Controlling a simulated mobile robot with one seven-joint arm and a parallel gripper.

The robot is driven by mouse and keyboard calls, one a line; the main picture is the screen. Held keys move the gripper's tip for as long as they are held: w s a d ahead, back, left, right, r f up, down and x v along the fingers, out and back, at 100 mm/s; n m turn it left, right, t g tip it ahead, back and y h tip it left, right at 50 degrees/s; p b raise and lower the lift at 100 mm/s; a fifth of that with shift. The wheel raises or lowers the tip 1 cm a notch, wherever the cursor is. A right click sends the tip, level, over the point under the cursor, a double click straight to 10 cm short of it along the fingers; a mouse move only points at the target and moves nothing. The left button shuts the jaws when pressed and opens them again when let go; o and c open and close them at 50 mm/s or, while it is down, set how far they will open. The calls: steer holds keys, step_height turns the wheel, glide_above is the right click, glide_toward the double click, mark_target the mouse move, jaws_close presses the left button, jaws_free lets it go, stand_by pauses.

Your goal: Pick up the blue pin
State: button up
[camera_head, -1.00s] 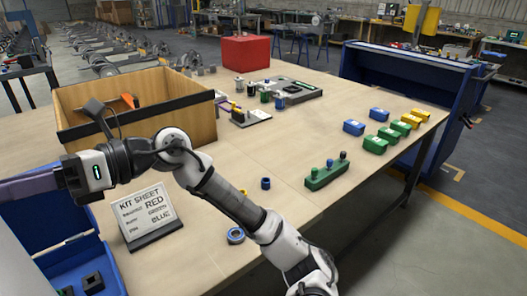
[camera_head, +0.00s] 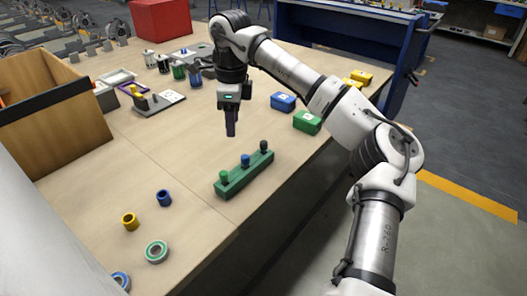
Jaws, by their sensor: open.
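The blue pin (camera_head: 245,159) stands upright in the middle of the green holder block (camera_head: 232,183), on the table. A green pin (camera_head: 223,176) stands in the block's near left end and a dark pin (camera_head: 263,146) in its far right end. My gripper (camera_head: 231,135) points down, a little behind and left of the blue pin in the picture. It is apart from the pin and open. Its narrow fingers overlap in this view, so the gap between them is hidden. I cannot tell its exact height above the table.
A blue ring (camera_head: 164,198), a yellow ring (camera_head: 130,222) and a green ring (camera_head: 157,251) lie left of the block. Blue boxes (camera_head: 283,102) and green boxes (camera_head: 307,122) stand at right. A wooden bin (camera_head: 70,130) stands at left.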

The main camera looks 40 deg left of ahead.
mark_target(245, 156)
steer(key=f, duration=0.2)
steer(key=w+f, duration=0.1)
steer(key=f, duration=0.2)
steer(key=w+d+f, duration=0.1)
steer(key=f, duration=0.2)
steer(key=shift+d+p, duration=0.1)
steer(key=shift+p, duration=0.2)
steer(key=shift+f+p, duration=0.6)
steer(key=shift+f, duration=2.1)
jaws_close()
